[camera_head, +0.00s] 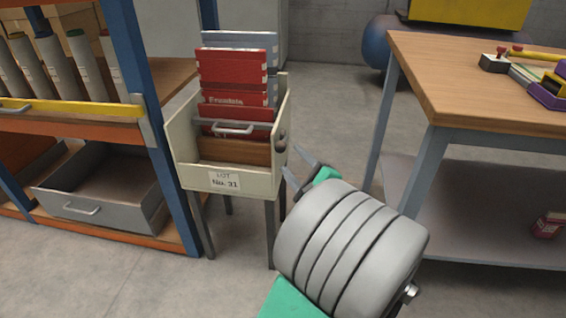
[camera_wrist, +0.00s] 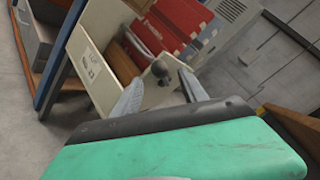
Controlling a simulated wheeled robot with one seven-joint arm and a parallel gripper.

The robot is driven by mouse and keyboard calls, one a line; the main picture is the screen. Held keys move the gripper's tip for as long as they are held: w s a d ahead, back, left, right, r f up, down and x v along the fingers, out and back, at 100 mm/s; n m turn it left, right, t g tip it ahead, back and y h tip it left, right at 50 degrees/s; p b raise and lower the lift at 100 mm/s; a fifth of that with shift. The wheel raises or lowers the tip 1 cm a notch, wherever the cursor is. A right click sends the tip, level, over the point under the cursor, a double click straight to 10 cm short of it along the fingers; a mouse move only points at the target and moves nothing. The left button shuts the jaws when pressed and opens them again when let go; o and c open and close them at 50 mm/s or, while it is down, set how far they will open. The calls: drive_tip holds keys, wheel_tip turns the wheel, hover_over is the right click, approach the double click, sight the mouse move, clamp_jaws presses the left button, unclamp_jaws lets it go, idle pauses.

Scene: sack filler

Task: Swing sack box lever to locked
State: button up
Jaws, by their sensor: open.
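A dark rounded knob, seemingly the lever's end (camera_head: 282,138), shows at the box's right side. The knob also shows in the wrist view (camera_wrist: 160,68), close to the line between my fingertips. My gripper (camera_head: 290,159) is open, its fingers pointing at that side of the box. In the wrist view my gripper (camera_wrist: 164,76) looks empty. I cannot tell whether a finger touches the knob.
A grey bar with a handle (camera_head: 233,129) crosses the box. A blue-posted shelf (camera_head: 145,90) with an open grey drawer (camera_head: 100,195) stands close on the left. A wooden-topped workbench (camera_head: 455,75) stands on the right. Bare floor (camera_head: 335,105) lies between box and bench.

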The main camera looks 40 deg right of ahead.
sight(283, 150)
drive_tip(key=b+x, duration=0.1)
drive_tip(key=x, duration=0.4)
drive_tip(key=shift+a+f, duration=0.1)
drive_tip(key=shift+w+d, duration=0.2)
drive_tip(key=shift+w, duration=0.35)
drive_tip(key=shift+c, duration=0.4)
clamp_jaws()
idle(0.3)
